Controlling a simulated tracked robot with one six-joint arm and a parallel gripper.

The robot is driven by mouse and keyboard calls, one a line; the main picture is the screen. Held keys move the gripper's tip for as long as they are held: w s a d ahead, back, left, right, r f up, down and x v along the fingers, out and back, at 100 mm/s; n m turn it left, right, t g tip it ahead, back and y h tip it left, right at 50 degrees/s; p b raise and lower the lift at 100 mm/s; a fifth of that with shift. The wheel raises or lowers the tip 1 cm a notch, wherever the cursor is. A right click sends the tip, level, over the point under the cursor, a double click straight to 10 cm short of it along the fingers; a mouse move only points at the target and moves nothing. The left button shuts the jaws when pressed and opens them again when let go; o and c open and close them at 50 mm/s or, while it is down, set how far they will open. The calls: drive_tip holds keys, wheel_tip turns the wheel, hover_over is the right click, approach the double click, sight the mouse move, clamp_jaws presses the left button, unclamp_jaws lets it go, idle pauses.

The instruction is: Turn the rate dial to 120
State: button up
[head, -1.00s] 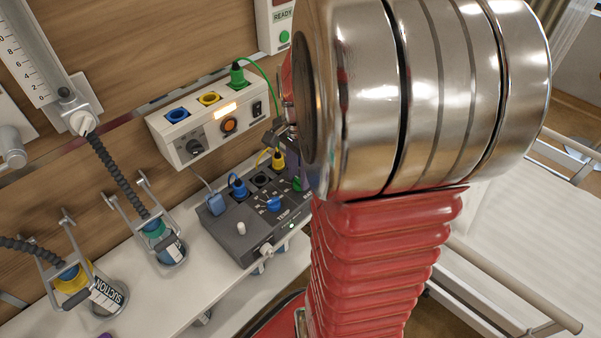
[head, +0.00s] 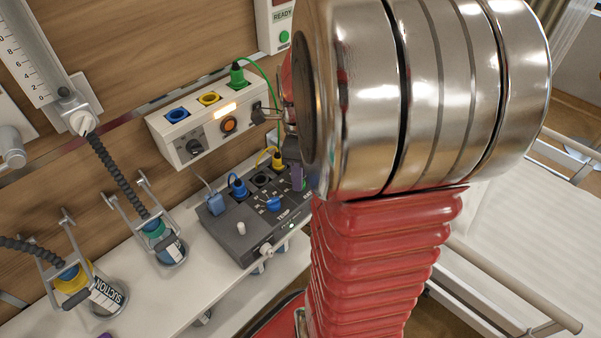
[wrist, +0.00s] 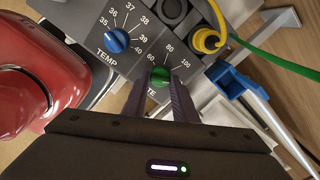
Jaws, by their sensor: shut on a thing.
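The green rate dial (wrist: 160,76) sits on the grey console (wrist: 75,14), below a printed scale with 60, 80 and 100 visible. My gripper (wrist: 160,84) is shut on this dial, one dark finger on each side of it. The label below is mostly covered by the fingers. The dial's pointer direction cannot be read, and no 120 mark is readable. In the head view the console (head: 225,245) stands on the shelf, and my arm and gripper hide the green dial.
The blue temp dial (wrist: 116,40) is close left of my gripper. A yellow plug (wrist: 207,40) and green cable (wrist: 270,66) are at the right. A white wall unit (head: 205,130) is above the console. Suction jars (head: 95,290) stand left.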

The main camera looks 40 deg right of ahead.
drive_tip(key=shift+w+m, duration=0.1)
drive_tip(key=shift+m, duration=1)
drive_tip(key=o, duration=1)
drive_tip(key=shift+o, duration=0.2)
drive_tip(key=shift+r, duration=0.1)
wheel_tip(320, 180, up, 14)
drive_tip(key=shift+f, duration=0.2)
